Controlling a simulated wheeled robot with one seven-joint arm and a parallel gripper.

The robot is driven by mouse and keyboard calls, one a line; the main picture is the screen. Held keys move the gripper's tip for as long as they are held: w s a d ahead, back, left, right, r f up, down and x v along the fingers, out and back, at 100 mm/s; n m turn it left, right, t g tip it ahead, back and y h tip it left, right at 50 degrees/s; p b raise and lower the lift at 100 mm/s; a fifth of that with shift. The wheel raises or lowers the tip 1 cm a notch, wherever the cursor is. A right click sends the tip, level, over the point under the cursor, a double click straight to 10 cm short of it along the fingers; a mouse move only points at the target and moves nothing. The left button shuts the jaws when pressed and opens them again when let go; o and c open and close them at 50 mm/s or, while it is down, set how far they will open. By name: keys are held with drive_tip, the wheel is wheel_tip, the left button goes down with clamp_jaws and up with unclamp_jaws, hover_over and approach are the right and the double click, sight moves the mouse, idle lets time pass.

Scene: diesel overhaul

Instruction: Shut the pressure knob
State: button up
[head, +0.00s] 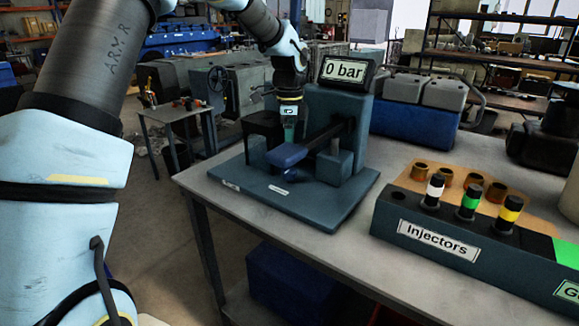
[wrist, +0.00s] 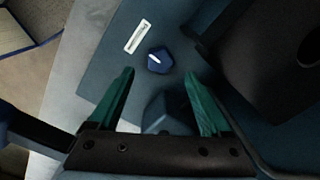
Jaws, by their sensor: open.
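The pressure knob (wrist: 159,61) is a small blue knob with a white pointer line, on the flat base of the test stand (head: 335,205). In the wrist view it lies just beyond and between my fingertips, with the pointer slanting. In the head view it seems to be the dark blue shape (head: 299,175) partly hidden under the blue lever handle (head: 287,155). My gripper (wrist: 160,73) is open and empty, pointing down. In the head view my gripper (head: 289,135) is above and behind the lever handle. The display (head: 344,71) reads "0 bar".
A white label (wrist: 138,36) is beside the knob. The lever and the stand's upright body are close to my gripper. To the right, an injector rack (head: 440,240) holds injectors with white, green and yellow bands. Bare table (head: 240,205) lies in front of the stand.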

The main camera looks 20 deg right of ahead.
sight(290, 170)
drive_tip(key=shift+r+b, duration=0.3)
drive_tip(key=shift+r, duration=2)
